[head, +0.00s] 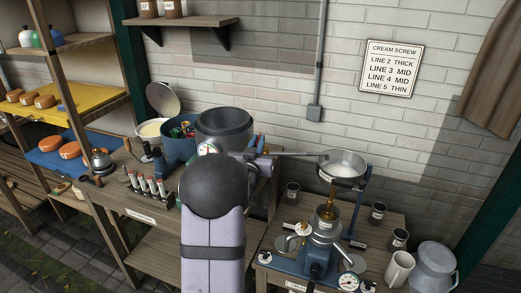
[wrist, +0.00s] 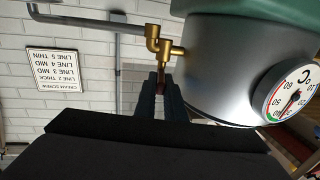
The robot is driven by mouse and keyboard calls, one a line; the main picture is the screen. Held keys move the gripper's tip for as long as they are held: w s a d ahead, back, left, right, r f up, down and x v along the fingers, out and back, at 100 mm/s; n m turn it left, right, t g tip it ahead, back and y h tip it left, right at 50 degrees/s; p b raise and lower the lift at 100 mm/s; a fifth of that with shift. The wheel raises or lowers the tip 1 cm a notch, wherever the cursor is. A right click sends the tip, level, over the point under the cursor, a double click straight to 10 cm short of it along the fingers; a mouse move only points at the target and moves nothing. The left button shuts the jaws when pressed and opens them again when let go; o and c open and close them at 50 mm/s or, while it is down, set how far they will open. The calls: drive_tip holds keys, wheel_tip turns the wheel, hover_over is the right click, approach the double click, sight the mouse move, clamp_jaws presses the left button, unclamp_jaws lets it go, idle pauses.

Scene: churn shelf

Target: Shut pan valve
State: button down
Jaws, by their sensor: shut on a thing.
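A grey round vat (head: 224,128) with a dial thermometer (head: 207,149) stands on the bench, and a grey pipe (head: 290,154) runs right from it to above a metal pan (head: 342,162). In the wrist view, turned upside down, the vat (wrist: 225,65) has a brass elbow fitting (wrist: 158,42) at its side. My gripper (wrist: 161,84) is next to this fitting, its fingers shut on a small brown part that looks like a valve handle (wrist: 160,76). Whether the valve is open or shut cannot be told. In the head view my arm hides the grip.
A blue separator (head: 318,258), dark cups (head: 378,212), a cream mug (head: 398,268) and a milk can (head: 434,266) stand at the right. Several bottles (head: 145,187), a blue tub (head: 178,138) and a white bowl (head: 151,130) are left of the vat.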

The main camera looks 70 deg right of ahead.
drive_tip(key=shift+w+m+g, duration=0.25)
drive_tip(key=shift+m+g, duration=0.25)
drive_tip(key=shift+g, duration=0.25)
drive_tip(key=shift+w+m+g, duration=0.2)
drive_tip(key=shift+m+g, duration=0.3)
drive_tip(key=shift+g, duration=0.25)
drive_tip(key=shift+r+g, duration=0.15)
drive_tip(key=shift+g, duration=0.25)
drive_tip(key=c, duration=1.8)
unclamp_jaws()
drive_tip(key=shift+c, duration=0.2)
drive_tip(key=a+b, duration=0.2)
drive_tip(key=a, duration=0.5)
drive_tip(key=shift+a+b, duration=0.2)
drive_tip(key=shift+b, duration=0.15)
